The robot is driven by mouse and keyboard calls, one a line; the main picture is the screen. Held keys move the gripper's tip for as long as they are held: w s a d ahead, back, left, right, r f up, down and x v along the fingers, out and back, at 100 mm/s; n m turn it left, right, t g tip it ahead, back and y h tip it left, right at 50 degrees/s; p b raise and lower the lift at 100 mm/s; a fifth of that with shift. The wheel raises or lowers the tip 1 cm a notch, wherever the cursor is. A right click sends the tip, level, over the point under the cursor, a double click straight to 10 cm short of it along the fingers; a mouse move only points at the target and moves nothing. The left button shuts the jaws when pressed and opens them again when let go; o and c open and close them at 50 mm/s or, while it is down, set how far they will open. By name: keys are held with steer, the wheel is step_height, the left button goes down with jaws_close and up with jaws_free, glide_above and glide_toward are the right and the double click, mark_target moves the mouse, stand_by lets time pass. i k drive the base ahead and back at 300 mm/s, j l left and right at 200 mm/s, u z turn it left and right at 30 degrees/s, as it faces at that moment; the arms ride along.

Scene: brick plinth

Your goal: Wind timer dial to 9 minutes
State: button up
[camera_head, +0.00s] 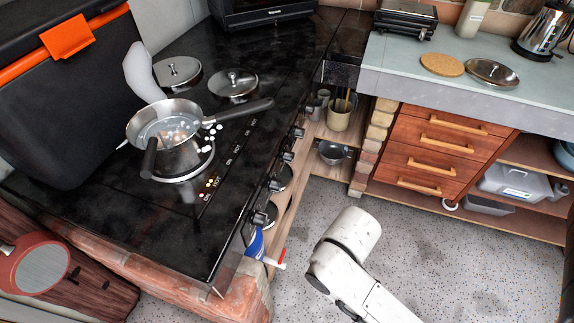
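I cannot pick out a timer dial for certain. A round grey face in a red-brown housing (40,268) shows at the lower left; no markings on it can be read. Several dark knobs (260,218) line the right front edge of the black cooktop (105,205), and their markings are too small to read. Small lit marks (212,183) show on the cooktop's surface. My white arm (345,245) reaches in from the bottom right over the floor, right of the cooktop and apart from it.
A steel pan (140,126) with pale bits sits on the cooktop, near two metal lids (233,84). A black box with orange trim (65,110) stands at the left. Wooden drawers (435,150) and a grey counter (390,62) are at the back right. Speckled floor (450,265) is clear.

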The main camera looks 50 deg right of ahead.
mark_target(310, 109)
steer(key=i+z, duration=0.1)
steer(key=z, duration=0.3)
steer(key=i+j+z, duration=0.1)
steer(key=z, duration=0.3)
steer(key=i+j+z, duration=0.1)
steer(key=z, duration=0.3)
